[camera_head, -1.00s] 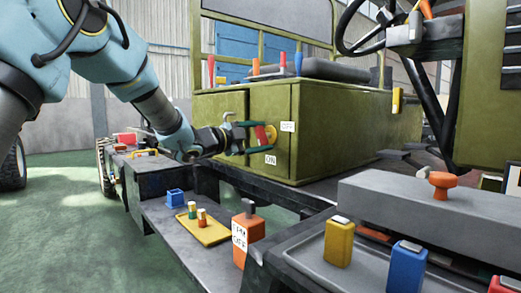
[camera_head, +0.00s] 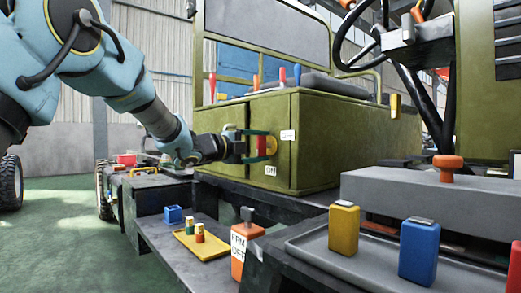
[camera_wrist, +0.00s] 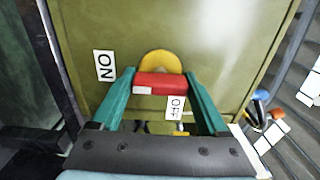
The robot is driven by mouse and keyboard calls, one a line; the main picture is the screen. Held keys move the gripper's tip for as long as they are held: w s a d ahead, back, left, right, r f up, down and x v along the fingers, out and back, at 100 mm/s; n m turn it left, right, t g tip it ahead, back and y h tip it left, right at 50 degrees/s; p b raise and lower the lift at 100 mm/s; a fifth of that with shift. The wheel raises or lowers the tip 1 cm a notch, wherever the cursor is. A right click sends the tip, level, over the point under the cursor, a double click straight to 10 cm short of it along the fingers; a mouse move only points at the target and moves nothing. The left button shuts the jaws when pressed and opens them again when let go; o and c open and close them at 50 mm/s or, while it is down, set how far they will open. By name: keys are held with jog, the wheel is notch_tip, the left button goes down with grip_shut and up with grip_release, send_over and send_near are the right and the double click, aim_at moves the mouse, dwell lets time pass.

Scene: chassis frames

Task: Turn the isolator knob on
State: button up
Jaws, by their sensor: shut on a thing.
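The isolator knob is a red bar (camera_wrist: 160,84) on a yellow disc (camera_wrist: 160,62) on the olive cabinet (camera_head: 315,145). The knob also shows in the head view (camera_head: 261,146), standing about upright there. My gripper (camera_wrist: 161,80) has its green fingers against the bar's two ends, shut on it; it reaches in from the left in the head view (camera_head: 258,146). A small white mark sits at the bar's left end in the wrist view. The ON label (camera_wrist: 104,66) is left of the disc there; the OFF label (camera_wrist: 175,107) lies between the fingers.
Below the cabinet, a yellow tray (camera_head: 212,251) holds small coloured pieces beside a blue box (camera_head: 173,214). An orange labelled block (camera_head: 242,245) stands nearby. A yellow block (camera_head: 342,230) and a blue block (camera_head: 418,250) stand at front right. A steering wheel (camera_head: 365,35) is at upper right.

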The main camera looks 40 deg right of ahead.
jog(key=o, duration=1.2)
jog(key=shift+o, duration=0.2)
jog(key=a+p, duration=0.1)
jog(key=a, duration=0.9)
jog(key=shift+w+a, duration=0.3)
jog(key=shift+a, duration=0.1)
